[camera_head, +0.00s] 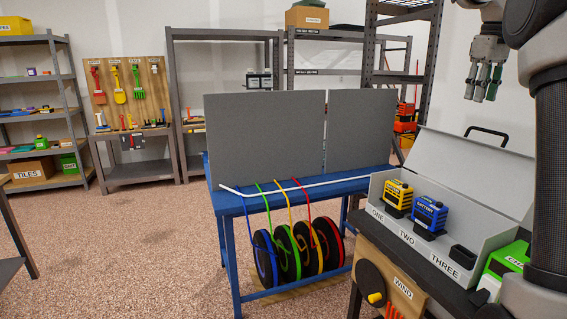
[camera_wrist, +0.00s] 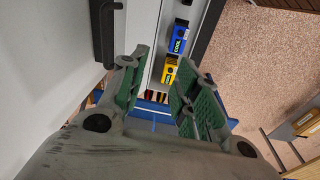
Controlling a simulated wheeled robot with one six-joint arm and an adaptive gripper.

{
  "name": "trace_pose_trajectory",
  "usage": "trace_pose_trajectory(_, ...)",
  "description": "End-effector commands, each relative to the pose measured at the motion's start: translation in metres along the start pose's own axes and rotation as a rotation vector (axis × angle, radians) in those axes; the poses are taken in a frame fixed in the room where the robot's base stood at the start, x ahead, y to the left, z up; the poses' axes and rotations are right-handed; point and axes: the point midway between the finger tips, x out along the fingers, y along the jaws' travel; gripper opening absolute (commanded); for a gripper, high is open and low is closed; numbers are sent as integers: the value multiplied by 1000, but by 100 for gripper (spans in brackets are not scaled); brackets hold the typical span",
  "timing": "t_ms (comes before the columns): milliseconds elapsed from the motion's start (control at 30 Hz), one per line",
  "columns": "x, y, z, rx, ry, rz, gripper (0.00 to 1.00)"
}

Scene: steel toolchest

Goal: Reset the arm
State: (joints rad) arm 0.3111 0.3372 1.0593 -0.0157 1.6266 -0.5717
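My gripper (camera_head: 485,82) hangs at the upper right in the head view, fingers pointing down, well above the grey open-lidded case (camera_head: 448,262). In the wrist view my gripper (camera_wrist: 168,84) has its two green-padded fingers spread apart with nothing between them. My dark arm stands at the right edge of the head view. A yellow battery (camera_head: 398,198) sits in the case at label ONE, and a blue battery (camera_head: 430,216) at TWO. Both also show far below the fingers in the wrist view, the yellow (camera_wrist: 170,70) and the blue (camera_wrist: 180,40). Place THREE shows only a black socket (camera_head: 462,256).
A green item (camera_head: 505,262) stands right of the case, partly hidden by my arm. The raised lid (camera_head: 470,165) has a black handle. A blue bench (camera_head: 300,196) with grey panels and coloured cable reels stands left. Open floor (camera_head: 150,250) lies further left.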

Motion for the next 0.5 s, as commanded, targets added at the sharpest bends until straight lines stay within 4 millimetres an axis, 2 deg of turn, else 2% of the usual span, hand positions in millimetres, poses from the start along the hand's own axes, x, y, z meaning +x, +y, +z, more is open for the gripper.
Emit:
trace_pose_trajectory(33,-7,-20,10,8,15,5,31)
trace_pose_trajectory(100,-11,-44,25,29,34,11,31)
trace_pose_trajectory(267,-10,-98,66,77,84,20,31)
trace_pose_trajectory(367,0,-131,97,107,114,21,31)
trace_pose_trajectory(500,22,-174,145,149,159,19,31)
